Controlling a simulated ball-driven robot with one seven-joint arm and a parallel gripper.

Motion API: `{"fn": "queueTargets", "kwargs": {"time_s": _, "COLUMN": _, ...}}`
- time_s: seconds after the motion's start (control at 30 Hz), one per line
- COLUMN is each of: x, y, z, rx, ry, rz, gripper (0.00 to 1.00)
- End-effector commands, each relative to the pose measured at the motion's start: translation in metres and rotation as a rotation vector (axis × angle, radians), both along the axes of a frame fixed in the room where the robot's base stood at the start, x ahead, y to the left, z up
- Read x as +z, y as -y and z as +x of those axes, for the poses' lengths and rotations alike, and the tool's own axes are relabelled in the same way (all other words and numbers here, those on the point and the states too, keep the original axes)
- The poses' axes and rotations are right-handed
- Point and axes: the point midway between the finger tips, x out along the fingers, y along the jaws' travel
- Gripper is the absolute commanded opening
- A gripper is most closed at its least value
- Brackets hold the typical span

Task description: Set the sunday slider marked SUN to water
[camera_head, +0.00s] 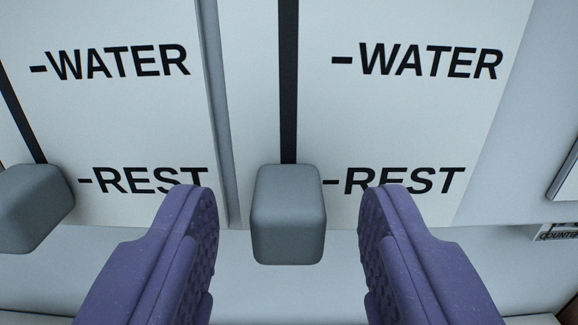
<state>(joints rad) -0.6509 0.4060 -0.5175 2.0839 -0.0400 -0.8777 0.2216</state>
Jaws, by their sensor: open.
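A grey slider knob (289,215) sits at the bottom of its dark vertical slot (288,80), level with the word REST (395,181) on its right. The word WATER (418,62) is printed higher up beside the same slot. No SUN mark shows, so I cannot tell which day this slider is for. My gripper (289,205) is open, its two purple fingers on either side of this knob with gaps on both sides. Neither finger appears to touch it.
A second grey knob (34,207) sits at the left edge, also at REST level, below its own slot (20,115). A raised strip (216,110) divides the two white panels. A partly cut-off label (558,234) and a panel edge show at the far right.

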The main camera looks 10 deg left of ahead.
Motion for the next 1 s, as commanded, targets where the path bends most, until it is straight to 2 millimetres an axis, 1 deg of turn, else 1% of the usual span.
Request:
{"fn": "queueTargets", "kwargs": {"time_s": 0.1, "x": 0.0, "y": -0.001, "z": 0.007, "rx": -0.001, "ry": -0.001, "rz": 0.0, "gripper": 0.49}}
{"fn": "queueTargets", "kwargs": {"time_s": 0.33, "x": 0.001, "y": -0.001, "z": 0.008, "rx": 0.0, "ry": 0.0, "rz": 0.0, "gripper": 0.49}}
{"fn": "queueTargets", "kwargs": {"time_s": 0.37, "x": 0.001, "y": -0.001, "z": 0.008, "rx": 0.0, "ry": 0.0, "rz": 0.0, "gripper": 0.44}}
{"fn": "queueTargets", "kwargs": {"time_s": 0.4, "x": 0.001, "y": -0.001, "z": 0.008, "rx": 0.0, "ry": 0.0, "rz": 0.0, "gripper": 0.35}}
{"fn": "queueTargets", "kwargs": {"time_s": 0.47, "x": 0.001, "y": -0.001, "z": 0.008, "rx": 0.0, "ry": 0.0, "rz": 0.0, "gripper": 0.21}}
{"fn": "queueTargets", "kwargs": {"time_s": 0.5, "x": 0.001, "y": -0.001, "z": 0.008, "rx": 0.0, "ry": 0.0, "rz": 0.0, "gripper": 0.12}}
{"fn": "queueTargets", "kwargs": {"time_s": 0.57, "x": 0.001, "y": -0.001, "z": 0.008, "rx": 0.0, "ry": 0.0, "rz": 0.0, "gripper": 0.0}}
{"fn": "queueTargets", "kwargs": {"time_s": 0.8, "x": 0.003, "y": -0.001, "z": 0.008, "rx": 0.0, "ry": 0.0, "rz": 0.001, "gripper": 0.0}}
{"fn": "queueTargets", "kwargs": {"time_s": 0.87, "x": 0.01, "y": -0.002, "z": 0.008, "rx": 0.0, "ry": 0.002, "rz": 0.002, "gripper": 0.0}}
{"fn": "queueTargets", "kwargs": {"time_s": 1.0, "x": 0.034, "y": -0.001, "z": 0.008, "rx": -0.001, "ry": 0.003, "rz": 0.003, "gripper": 0.0}}
